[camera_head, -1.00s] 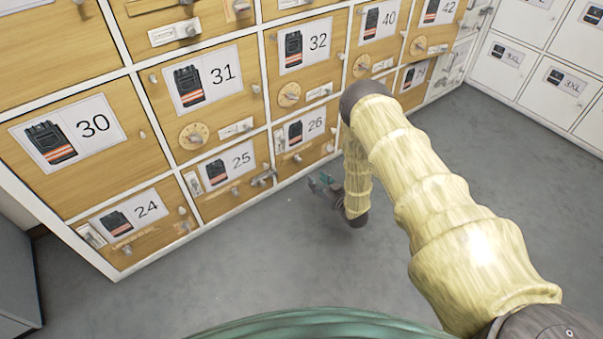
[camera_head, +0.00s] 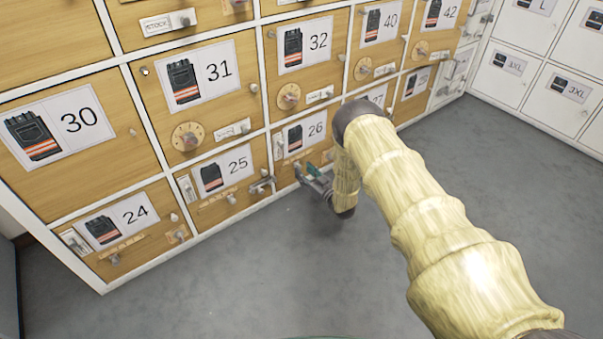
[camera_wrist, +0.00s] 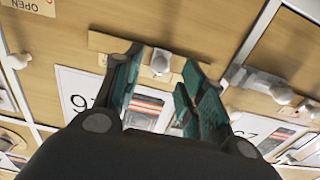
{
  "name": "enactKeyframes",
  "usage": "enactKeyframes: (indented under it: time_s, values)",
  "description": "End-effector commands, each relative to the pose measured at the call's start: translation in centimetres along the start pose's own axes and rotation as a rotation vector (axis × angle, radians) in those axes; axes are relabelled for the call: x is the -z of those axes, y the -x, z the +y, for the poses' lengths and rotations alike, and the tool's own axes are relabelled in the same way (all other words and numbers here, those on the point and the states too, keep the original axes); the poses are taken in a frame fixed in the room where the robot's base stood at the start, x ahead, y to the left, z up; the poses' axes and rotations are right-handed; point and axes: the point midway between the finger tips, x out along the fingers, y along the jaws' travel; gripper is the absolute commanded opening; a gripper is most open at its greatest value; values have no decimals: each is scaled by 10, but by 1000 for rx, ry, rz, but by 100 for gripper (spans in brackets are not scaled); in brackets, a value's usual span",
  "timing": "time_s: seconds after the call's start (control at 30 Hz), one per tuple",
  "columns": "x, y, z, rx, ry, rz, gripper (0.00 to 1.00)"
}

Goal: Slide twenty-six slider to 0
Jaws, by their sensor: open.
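Door 26 (camera_head: 322,143) is a wooden locker door in the lower row, with a vest picture and number label. In the wrist view its label (camera_wrist: 85,92) appears upside down. The slider's scale marks are not readable.
Door 25 (camera_head: 246,182) stands to the left, with a metal latch (camera_head: 263,184) near door 26. White lockers (camera_head: 540,60) stand at the right. The grey floor (camera_head: 300,270) is clear.

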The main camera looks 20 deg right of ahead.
Motion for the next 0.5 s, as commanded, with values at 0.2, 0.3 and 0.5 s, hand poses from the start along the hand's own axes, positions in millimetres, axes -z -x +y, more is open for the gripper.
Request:
enactKeyframes:
  time_s: [0.2, 0.3, 0.5]
  values:
    - [-1, -22, 0, 0, 1, 1, 41]
    - [0, -26, 0, 0, 1, 2, 41]
    - [1, -28, 0, 0, 1, 1, 41]
